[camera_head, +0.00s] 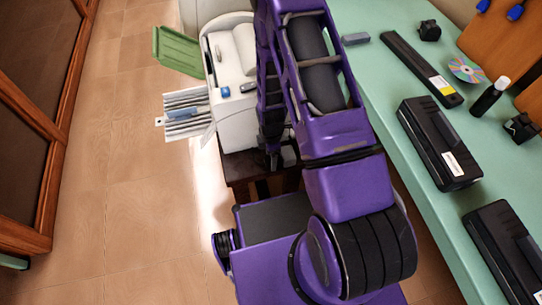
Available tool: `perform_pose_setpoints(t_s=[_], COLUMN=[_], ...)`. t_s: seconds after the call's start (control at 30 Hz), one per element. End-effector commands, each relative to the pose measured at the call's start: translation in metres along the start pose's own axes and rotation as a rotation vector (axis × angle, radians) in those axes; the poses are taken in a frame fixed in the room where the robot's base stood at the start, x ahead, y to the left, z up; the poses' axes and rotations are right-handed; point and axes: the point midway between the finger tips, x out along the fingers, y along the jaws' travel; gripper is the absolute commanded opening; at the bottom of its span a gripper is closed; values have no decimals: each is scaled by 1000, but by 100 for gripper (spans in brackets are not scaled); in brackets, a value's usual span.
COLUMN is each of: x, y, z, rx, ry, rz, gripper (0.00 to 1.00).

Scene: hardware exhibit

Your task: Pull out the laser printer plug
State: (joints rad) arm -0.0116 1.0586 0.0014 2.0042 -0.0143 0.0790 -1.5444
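The white laser printer (234,118) stands on a small dark table (238,165), left of my raised purple arm. My gripper (272,158) points down at the printer's near right side, beside the table's dark top. It is small, dark and partly covered by my arm, so I cannot tell whether its fingers are open or shut. A small grey block (290,154) shows just right of the fingertips; I cannot tell what it is. I cannot make out the plug; my arm hides much of the printer's right side.
A green-topped bench (400,135) runs along the right, carrying black cartridges (437,143), a long black bar (420,68), a disc (465,69) and a small bottle (489,97). The tiled floor at left is clear.

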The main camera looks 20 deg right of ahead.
Motion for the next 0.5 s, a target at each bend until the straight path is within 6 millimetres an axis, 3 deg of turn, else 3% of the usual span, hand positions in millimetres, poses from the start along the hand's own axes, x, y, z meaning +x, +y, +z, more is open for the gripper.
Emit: perform_pose_setpoints(t_s=[0.07, 0.37, 0.5], x=[0, 0, 0], y=[0, 0, 0], z=[0, 0, 0], rx=[0, 0, 0], ry=[0, 0, 0], rz=[0, 0, 0], gripper=[56, 2, 0])
